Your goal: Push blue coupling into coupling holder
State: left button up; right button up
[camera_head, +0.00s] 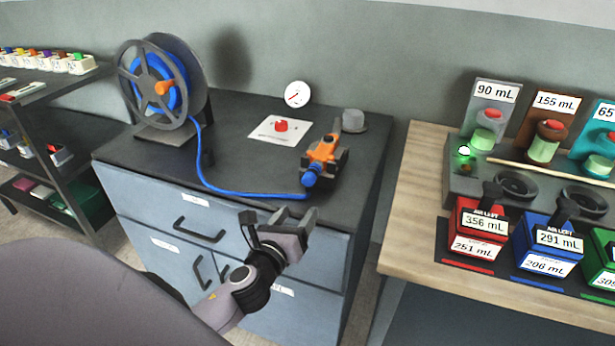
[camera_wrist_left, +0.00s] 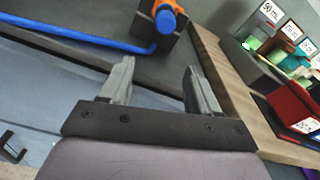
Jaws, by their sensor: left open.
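The blue coupling (camera_head: 311,178) is at the end of the blue hose (camera_head: 222,188), at the near end of the orange coupling holder (camera_head: 324,149) on the dark cabinet top. I cannot tell how deep the coupling sits in the holder. In the left wrist view, the coupling (camera_wrist_left: 166,20) shows at the top, with part of the orange holder (camera_wrist_left: 172,7) behind it. My left gripper (camera_head: 283,220) is open and empty in front of the cabinet's edge, nearer than the coupling and apart from it. Its fingers (camera_wrist_left: 158,85) show wide apart in the wrist view. My right gripper is not in view.
A hose reel (camera_head: 163,85) stands at the cabinet's back left. A red knob (camera_head: 281,126) on a white plate, a gauge (camera_head: 297,94) and a grey cylinder (camera_head: 354,121) are behind. A wooden table (camera_head: 418,200) with labelled containers is at right. The front cabinet top is mostly clear.

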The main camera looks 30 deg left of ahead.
aim_at(307, 183)
pick_arm(q)
jog(key=r+m, duration=0.1)
jog(key=w+m, duration=0.1)
jog(key=a+r+m, duration=0.1)
jog(key=shift+w+r+t+y, duration=0.25)
jog(key=shift+r+t+y, duration=0.1)
jog(key=shift+t+y, duration=0.05)
jog(key=shift+b+x, duration=0.4)
jog(key=shift+x, duration=4.15)
grip_shut()
jog(key=shift+p+v, duration=0.75)
jog(key=shift+v, duration=2.3)
